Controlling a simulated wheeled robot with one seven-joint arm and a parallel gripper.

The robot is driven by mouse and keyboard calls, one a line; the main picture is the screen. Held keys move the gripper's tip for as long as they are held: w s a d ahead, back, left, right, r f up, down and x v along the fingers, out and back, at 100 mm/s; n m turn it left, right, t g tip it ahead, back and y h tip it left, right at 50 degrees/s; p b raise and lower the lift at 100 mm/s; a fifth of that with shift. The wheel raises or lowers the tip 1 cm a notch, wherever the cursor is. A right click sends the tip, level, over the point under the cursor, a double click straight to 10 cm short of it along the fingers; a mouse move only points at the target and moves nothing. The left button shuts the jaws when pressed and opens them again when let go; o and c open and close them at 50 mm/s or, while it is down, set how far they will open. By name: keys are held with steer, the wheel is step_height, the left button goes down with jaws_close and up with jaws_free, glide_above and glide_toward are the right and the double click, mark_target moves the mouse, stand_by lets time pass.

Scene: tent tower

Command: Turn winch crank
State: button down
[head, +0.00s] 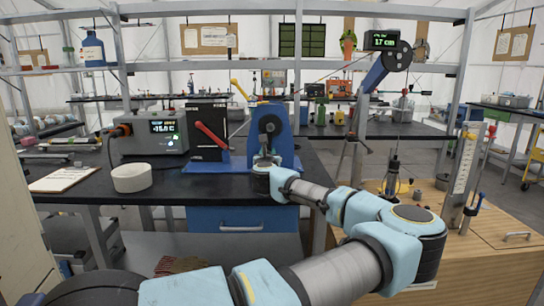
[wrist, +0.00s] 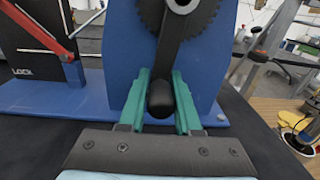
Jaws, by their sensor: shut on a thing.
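The winch (head: 291,147) stands on the black bench in the head view, with a blue housing and a dark round gear. In the wrist view its blue plate (wrist: 118,60) fills the middle. The crank arm (wrist: 170,48) hangs down from the gear hub, and its black knob (wrist: 161,98) is at the lower end. My gripper (wrist: 161,92) has green fingers, one on each side of the knob, and is shut on it. In the head view my gripper (head: 264,162) is small at the front of the winch, and the knob is hard to make out.
A black LOCK panel with a red lever (head: 212,134) stands left of the winch. Further left are a grey display unit (head: 154,139), a white round container (head: 132,177) and a clipboard (head: 64,179).

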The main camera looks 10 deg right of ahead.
steer(key=shift+a, duration=0.1)
steer(key=c, duration=0.6)
jaws_free()
steer(key=shift+c, duration=0.2)
steer(key=b+v, duration=0.2)
steer(key=v, duration=0.8)
steer(key=shift+s+a, duration=0.1)
steer(key=shift+s, duration=0.3)
